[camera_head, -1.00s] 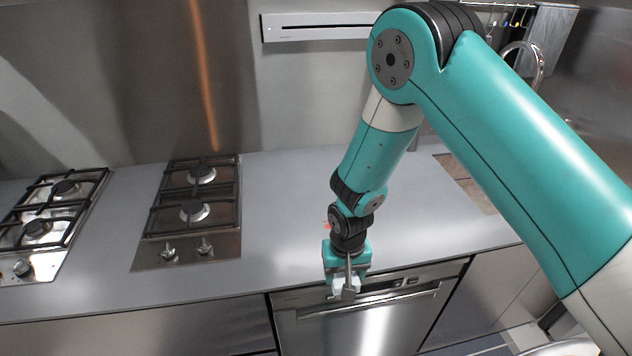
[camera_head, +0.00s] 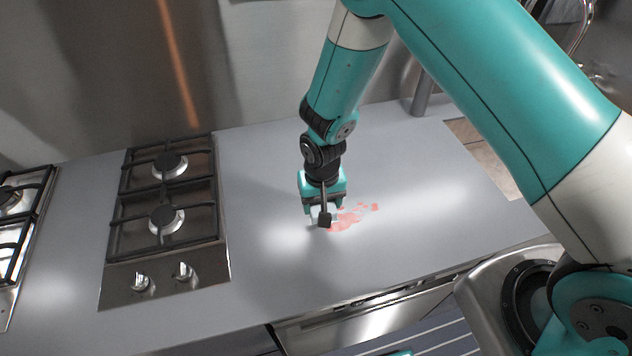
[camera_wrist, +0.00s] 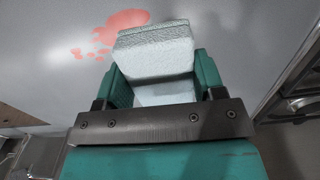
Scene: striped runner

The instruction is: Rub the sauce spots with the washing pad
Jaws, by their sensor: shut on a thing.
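Red sauce spots (camera_head: 347,219) lie on the grey countertop, just right of my gripper (camera_head: 321,216) in the head view. They also show at the upper left in the wrist view (camera_wrist: 122,25). My gripper (camera_wrist: 155,80) is shut on a pale, whitish washing pad (camera_wrist: 155,52), which sits between its two teal fingers. In the head view the pad is mostly hidden by the gripper. The gripper points down over the counter, beside the left end of the spots. I cannot tell whether the pad touches the counter.
A gas hob (camera_head: 165,220) with two burners is set in the counter to the left, and a second hob (camera_head: 20,230) is further left. The counter (camera_head: 270,265) between hob and spots is clear. A metal cylinder (camera_head: 418,95) stands at the back right.

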